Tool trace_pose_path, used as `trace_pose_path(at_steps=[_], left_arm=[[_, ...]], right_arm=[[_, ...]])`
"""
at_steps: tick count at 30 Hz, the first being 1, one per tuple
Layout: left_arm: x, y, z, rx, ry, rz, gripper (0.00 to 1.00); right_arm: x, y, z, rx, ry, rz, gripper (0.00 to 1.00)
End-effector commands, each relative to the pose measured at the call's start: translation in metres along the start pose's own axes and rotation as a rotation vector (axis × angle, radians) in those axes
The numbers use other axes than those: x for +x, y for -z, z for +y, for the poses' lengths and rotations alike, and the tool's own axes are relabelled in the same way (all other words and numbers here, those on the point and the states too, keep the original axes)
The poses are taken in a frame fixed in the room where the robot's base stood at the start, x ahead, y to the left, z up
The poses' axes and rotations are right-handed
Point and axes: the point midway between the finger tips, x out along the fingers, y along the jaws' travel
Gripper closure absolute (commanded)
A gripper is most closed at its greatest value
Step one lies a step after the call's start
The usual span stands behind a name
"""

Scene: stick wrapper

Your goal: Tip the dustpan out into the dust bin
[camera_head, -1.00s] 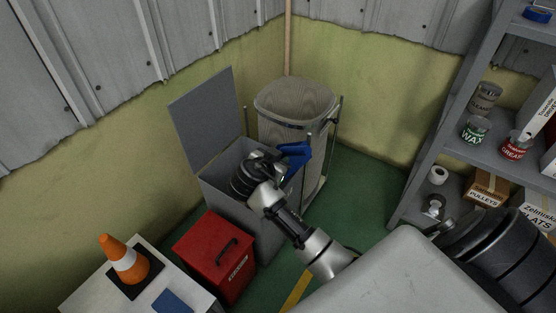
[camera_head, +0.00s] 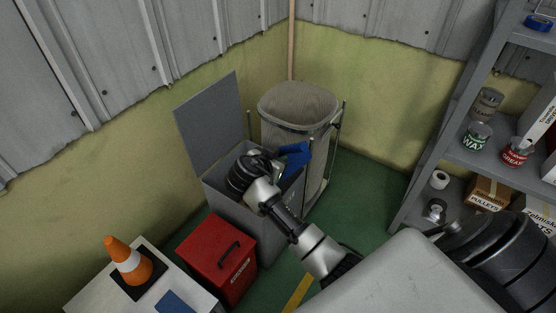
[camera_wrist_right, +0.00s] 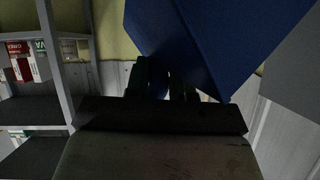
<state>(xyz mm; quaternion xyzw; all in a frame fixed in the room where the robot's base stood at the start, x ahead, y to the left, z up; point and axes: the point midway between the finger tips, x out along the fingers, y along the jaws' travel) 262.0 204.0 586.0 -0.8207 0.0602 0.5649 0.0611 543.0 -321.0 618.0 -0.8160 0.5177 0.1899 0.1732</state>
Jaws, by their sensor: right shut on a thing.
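The dust bin (camera_head: 232,213) is a grey box with its lid (camera_head: 209,122) standing open at the back left. The blue dustpan (camera_head: 294,159) is over the right part of the bin's opening and looks tilted. In the right wrist view the dustpan (camera_wrist_right: 205,45) fills the top middle, and my right gripper (camera_wrist_right: 168,80) is shut on it. In the head view my arm hides the gripper's fingers and much of the bin's opening. I cannot see what is in the dustpan or bin. My left gripper is not in view.
A round, ribbed grey sack bin (camera_head: 298,106) in a metal frame stands close behind. A red box (camera_head: 217,258) stands in front of the bin. A white table (camera_head: 93,291) holds an orange cone (camera_head: 124,258). Grey shelves (camera_head: 432,154) with cans stand at the right.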

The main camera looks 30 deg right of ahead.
Motion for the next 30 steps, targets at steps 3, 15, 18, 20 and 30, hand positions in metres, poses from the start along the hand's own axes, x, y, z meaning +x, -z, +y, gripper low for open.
trace_pose_path(at_steps=[3, 15, 18, 20, 30], left_arm=[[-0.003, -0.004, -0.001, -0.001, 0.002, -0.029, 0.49], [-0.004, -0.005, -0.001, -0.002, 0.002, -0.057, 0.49], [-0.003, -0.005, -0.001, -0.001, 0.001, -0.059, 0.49], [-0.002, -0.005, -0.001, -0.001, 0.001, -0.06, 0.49], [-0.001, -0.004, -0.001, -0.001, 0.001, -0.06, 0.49]], right_arm=[[-0.001, 0.003, -0.003, -0.007, -0.004, -0.001, 1.0], [-0.003, 0.011, -0.014, -0.058, -0.033, -0.017, 1.0], [-0.004, 0.014, -0.017, -0.072, -0.04, -0.02, 1.0], [-0.004, 0.015, -0.018, -0.079, -0.045, -0.023, 1.0], [-0.004, 0.017, -0.022, -0.102, -0.056, -0.028, 1.0]])
